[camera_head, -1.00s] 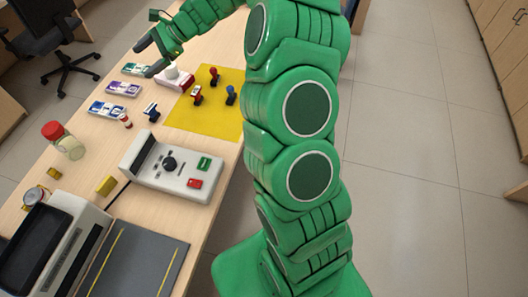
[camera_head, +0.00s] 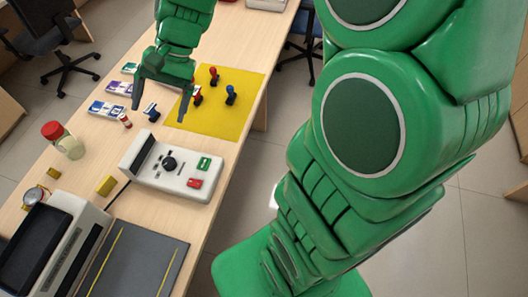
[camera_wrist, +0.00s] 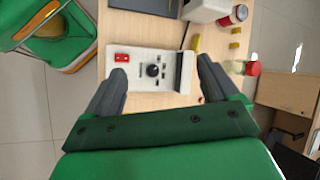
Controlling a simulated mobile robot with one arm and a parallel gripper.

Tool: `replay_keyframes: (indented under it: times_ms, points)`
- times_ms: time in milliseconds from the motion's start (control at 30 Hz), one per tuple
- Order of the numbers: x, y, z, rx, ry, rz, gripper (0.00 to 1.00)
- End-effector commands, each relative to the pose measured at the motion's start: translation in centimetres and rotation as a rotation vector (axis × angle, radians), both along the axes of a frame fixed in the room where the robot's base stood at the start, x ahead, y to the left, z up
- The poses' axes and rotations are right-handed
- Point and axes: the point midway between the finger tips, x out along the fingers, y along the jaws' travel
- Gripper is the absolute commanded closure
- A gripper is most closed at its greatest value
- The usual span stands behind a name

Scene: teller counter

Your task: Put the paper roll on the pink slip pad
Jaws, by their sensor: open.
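My gripper (camera_head: 161,108) is open and empty above the counter (camera_head: 95,150), its two fingers pointing down and spread apart. In the wrist view, my gripper (camera_wrist: 162,74) shows a white counter machine (camera_wrist: 148,65) beyond its fingers, with nothing held. The white paper roll and the pink slip pad are not visible now; my gripper and arm cover the spot where they showed earlier in the head view. Green (camera_head: 129,68), purple (camera_head: 118,88) and blue (camera_head: 106,109) slip pads lie in a row at the left.
A yellow mat (camera_head: 210,120) holds a red-topped stamp (camera_head: 214,76) and a blue-topped stamp (camera_head: 231,94). The white machine (camera_head: 170,172) stands nearer. A red-lidded jar (camera_head: 66,142), yellow block (camera_head: 106,185) and monitor (camera_head: 40,245) stand at the left.

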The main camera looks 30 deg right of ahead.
Motion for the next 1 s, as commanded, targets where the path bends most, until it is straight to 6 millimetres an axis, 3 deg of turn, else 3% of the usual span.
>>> replay_keyframes:
  times_ms: [100, 600, 800, 1000]
  points:
    - [-3.2, -1.2, 0.1, -0.064, -0.031, 0.074, 0.12]
    - [-15.1, -8.2, -0.4, -0.339, -0.124, 0.349, 0.12]
    - [-18.9, -11.3, -0.7, -0.437, -0.137, 0.426, 0.12]
    - [-20.7, -12.8, -0.9, -0.481, -0.138, 0.463, 0.12]
